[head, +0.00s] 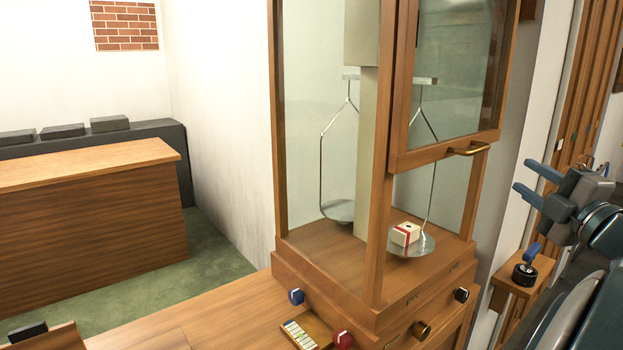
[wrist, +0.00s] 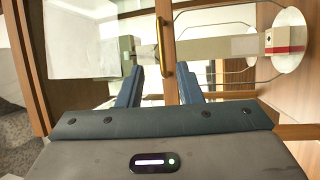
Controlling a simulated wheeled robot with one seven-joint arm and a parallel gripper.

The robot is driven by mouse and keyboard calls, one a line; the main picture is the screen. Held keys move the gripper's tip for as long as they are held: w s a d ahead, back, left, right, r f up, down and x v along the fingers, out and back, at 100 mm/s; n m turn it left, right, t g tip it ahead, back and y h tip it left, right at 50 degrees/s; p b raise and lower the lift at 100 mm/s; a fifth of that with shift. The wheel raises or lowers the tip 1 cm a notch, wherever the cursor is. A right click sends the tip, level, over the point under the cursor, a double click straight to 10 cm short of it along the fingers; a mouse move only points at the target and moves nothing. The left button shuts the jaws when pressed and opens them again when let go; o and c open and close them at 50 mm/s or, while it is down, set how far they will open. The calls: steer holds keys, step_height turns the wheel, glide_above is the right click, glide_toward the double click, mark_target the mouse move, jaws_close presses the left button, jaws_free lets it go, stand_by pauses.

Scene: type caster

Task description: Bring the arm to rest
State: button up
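My gripper (head: 531,183) is at the right of the head view, to the right of the glass balance case and apart from it. Its two blue fingers are spread with nothing between them. In the wrist view my gripper (wrist: 160,85) is also open, and the brass handle (wrist: 182,82) of the case's front sash appears beyond the fingers. In the head view that handle (head: 468,149) is on the raised sash. A small white box with a red band (head: 405,234) sits on the right weighing pan (head: 425,246). The left pan (head: 340,211) looks empty.
The wooden case base (head: 345,295) carries several knobs, including a blue one (head: 296,296) and a red one (head: 343,340). A small shelf (head: 525,285) with a black and blue knob stands below my gripper. A wooden counter (head: 90,200) is at the left.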

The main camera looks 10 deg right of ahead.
steer(key=w+a+f+m+g+h, duration=0.4)
steer(key=a+f+m+g+h, duration=0.4)
steer(key=f+m, duration=0.6)
steer(key=s+a+f+m+g+y, duration=0.2)
steer(key=s+a+f+g+y, duration=0.1)
steer(key=s+a+f, duration=0.4)
steer(key=s+a+f+m+g+y, duration=0.2)
steer(key=s+a+f+g, duration=0.4)
steer(key=a, duration=0.7)
steer(key=s+f+y, duration=0.1)
steer(key=s+f, duration=0.1)
steer(key=s, duration=0.1)
steer(key=shift+s+a, duration=0.15)
steer(key=shift+a, duration=0.15)
